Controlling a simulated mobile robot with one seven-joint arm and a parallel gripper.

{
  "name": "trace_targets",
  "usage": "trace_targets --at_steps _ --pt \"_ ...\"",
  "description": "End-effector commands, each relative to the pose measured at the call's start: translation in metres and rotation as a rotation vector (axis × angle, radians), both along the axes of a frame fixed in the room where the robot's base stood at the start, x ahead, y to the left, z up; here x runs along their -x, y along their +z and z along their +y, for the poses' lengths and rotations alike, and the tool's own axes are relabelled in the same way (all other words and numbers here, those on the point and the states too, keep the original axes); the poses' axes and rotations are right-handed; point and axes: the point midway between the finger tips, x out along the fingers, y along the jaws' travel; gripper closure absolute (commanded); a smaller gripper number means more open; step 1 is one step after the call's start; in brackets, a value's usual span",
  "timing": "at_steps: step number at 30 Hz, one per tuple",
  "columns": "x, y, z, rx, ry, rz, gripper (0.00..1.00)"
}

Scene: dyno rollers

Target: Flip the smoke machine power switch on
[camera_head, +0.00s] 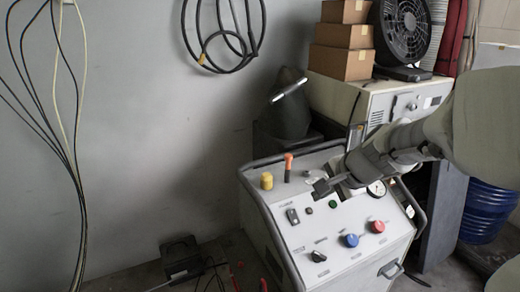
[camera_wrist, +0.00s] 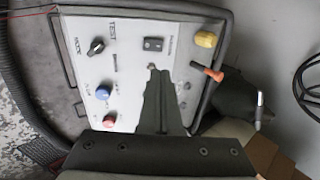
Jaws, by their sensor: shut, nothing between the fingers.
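The smoke machine (camera_head: 345,250) is a cart with a sloped white control panel. Its power switch appears to be the small dark rocker (camera_head: 292,216) at the panel's left, also in the wrist view (camera_wrist: 153,43); which way it is set I cannot tell. My gripper (camera_head: 322,188) reaches in from the right over the panel, shut and empty. In the wrist view the closed fingertips (camera_wrist: 152,68) appear just below the rocker, seemingly apart from it. The fingers hide part of the panel behind them.
An orange-tipped lever (camera_head: 288,167) and a yellow cap (camera_head: 267,180) stand up at the panel's far edge. A blue knob (camera_head: 351,240), a red knob (camera_head: 377,226) and a black selector (camera_head: 318,256) sit nearer. Dark rails edge the panel. A white cabinet (camera_head: 345,100) stands behind.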

Motion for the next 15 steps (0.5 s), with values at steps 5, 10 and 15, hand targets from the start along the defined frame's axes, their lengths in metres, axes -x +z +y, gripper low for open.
trace_targets --at_steps 5,10,15 --pt "-0.006 -0.011 0.003 -0.001 0.002 0.003 1.0" --pt "-0.023 -0.038 0.01 -0.001 0.003 0.004 1.0" --pt "-0.043 -0.068 0.019 -0.001 0.003 0.005 1.0"
